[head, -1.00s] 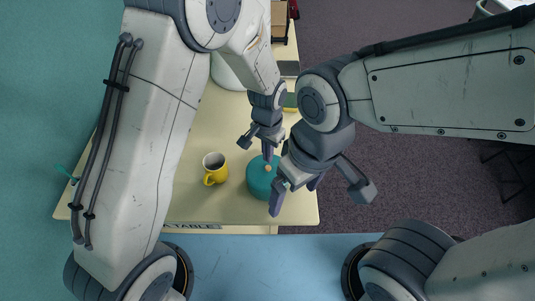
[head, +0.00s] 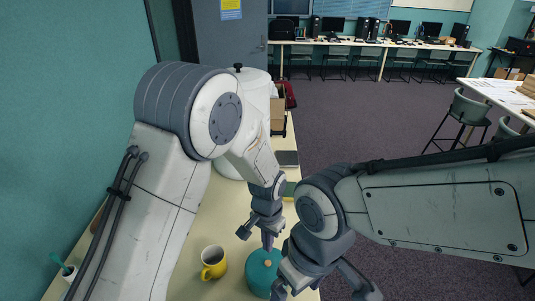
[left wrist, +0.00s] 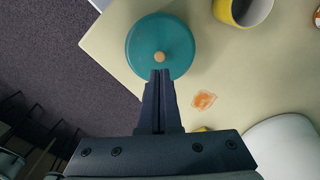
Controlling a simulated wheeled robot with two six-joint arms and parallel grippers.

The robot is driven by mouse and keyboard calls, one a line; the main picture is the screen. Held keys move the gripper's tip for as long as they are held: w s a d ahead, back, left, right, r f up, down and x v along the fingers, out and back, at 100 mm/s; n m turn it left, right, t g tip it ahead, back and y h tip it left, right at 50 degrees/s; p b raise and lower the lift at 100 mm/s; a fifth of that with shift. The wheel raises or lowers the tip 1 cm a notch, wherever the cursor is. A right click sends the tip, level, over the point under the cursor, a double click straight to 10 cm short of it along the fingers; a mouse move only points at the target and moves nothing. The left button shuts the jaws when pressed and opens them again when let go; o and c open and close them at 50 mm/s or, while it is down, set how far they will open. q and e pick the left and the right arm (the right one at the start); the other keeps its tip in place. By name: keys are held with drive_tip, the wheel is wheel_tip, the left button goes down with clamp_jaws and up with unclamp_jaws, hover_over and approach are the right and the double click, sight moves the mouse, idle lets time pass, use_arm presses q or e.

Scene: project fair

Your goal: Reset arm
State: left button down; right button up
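My left gripper (head: 267,243) reaches in from the left over the cream table (head: 222,225). Its two fingers lie together in the left wrist view (left wrist: 160,75), shut with nothing seen between them. Their tips point at a round teal pot (head: 262,277) with a small orange-tan knob on its lid; in the left wrist view the pot (left wrist: 140,45) is just beyond the tips. I cannot tell whether they touch it. My right gripper (head: 325,292) is at the bottom edge of the head view, fingers spread wide and empty, partly cut off, just right of the pot.
A yellow mug (head: 213,268) stands left of the pot. A white rounded container (head: 256,100) stands farther back, partly behind my left arm. An orange patch (left wrist: 203,100) lies on the table in the left wrist view. Open carpet (head: 345,125) lies to the right.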

use_arm(q)
drive_tip(key=s+a+r+b, duration=0.2)
drive_tip(key=s+b, duration=0.4)
drive_tip(key=s, duration=0.4)
drive_tip(key=s+a+r+h+b, duration=0.1)
drive_tip(key=s+a+r+b, duration=0.1)
drive_tip(key=s+b, duration=0.4)
drive_tip(key=s, duration=0.4)
drive_tip(key=shift+s+a+r, duration=0.2)
drive_tip(key=shift+a+r, duration=0.1)
drive_tip(key=shift+a, duration=0.05)
